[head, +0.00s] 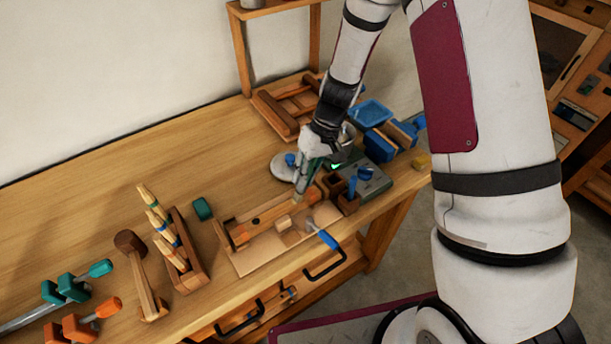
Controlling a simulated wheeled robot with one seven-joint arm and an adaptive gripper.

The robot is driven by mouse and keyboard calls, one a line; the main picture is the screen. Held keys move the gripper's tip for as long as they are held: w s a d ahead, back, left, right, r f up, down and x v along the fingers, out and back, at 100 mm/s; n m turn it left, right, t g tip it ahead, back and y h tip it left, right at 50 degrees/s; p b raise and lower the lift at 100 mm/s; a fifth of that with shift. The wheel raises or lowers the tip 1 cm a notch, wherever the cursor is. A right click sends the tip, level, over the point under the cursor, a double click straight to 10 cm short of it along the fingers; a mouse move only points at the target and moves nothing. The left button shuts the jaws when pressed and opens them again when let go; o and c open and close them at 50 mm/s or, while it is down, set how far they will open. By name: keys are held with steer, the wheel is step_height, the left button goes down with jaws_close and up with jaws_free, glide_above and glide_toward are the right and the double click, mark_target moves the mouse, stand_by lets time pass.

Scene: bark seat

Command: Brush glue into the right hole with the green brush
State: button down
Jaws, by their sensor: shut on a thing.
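My gripper (303,181) is shut on the green brush, which it holds pointing down over the right end of a long wooden piece (271,215). The fingers hide most of the brush. Its pale tip (297,197) shows just below them, at the right part of the piece. I cannot tell whether the tip is in the right hole, touching the wood or just above it. A small dark spot shows on the left part of the piece; the right hole is hidden by the tip.
A blue-handled tool (323,235) lies in front. The bench's back left is clear.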

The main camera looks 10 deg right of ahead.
steer(key=shift+r+p, duration=0.9)
steer(key=shift+r, duration=2.6)
